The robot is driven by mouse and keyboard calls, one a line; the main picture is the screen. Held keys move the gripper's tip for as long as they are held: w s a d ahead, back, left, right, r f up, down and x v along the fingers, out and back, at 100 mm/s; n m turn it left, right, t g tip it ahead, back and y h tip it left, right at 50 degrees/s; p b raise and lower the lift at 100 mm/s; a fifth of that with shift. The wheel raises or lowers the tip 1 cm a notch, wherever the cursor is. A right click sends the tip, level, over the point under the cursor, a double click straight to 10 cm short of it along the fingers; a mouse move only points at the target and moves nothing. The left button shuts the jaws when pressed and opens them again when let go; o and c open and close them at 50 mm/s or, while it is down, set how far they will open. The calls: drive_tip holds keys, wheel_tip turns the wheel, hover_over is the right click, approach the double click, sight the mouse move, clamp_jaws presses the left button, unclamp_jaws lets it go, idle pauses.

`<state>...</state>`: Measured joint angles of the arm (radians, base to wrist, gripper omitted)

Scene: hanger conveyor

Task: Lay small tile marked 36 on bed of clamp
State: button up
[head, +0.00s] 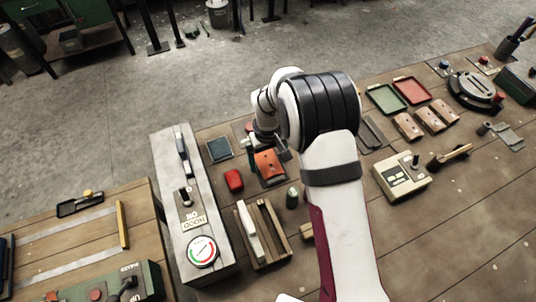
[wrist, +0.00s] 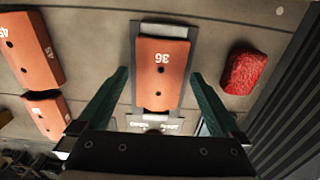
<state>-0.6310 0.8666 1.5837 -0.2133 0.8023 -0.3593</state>
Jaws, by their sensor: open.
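The small orange tile marked 36 (wrist: 160,75) lies flat on a grey plate (wrist: 138,36) in the wrist view, with the plate's border showing around it. A label strip at the plate's near end is too small to read. I cannot tell for sure whether this plate is the bed of the clamp. The tile also shows in the head view (head: 268,163), beside my arm. My gripper (wrist: 160,88) is open, one green finger on each side of the tile, with gaps between fingers and tile. In the head view my arm hides part of the gripper.
A red block (wrist: 244,71) sits right of the tile in the wrist view. Orange tiles, one marked 45 (wrist: 32,50), lie at the left.

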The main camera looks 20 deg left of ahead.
sight(268, 161)
wheel_tip(268, 161, up, 16)
drive_tip(key=shift+f, duration=0.15)
idle(0.4)
drive_tip(key=s+d+r+m, duration=0.3)
drive_tip(key=d, duration=0.4)
drive_tip(key=s+d+r+m, duration=0.3)
drive_tip(key=s+d+r, duration=0.1)
drive_tip(key=d, duration=0.3)
drive_tip(key=s+d+f+m+y, duration=0.1)
drive_tip(key=s+d+m, duration=0.3)
drive_tip(key=s, duration=0.4)
drive_tip(key=s+d+f+m, duration=0.1)
drive_tip(key=s+d+m, duration=0.3)
drive_tip(key=s, duration=0.4)
drive_tip(key=shift+s+d+m+y, duration=0.3)
drive_tip(key=shift+d+y, duration=0.1)
drive_tip(key=shift+d, duration=0.15)
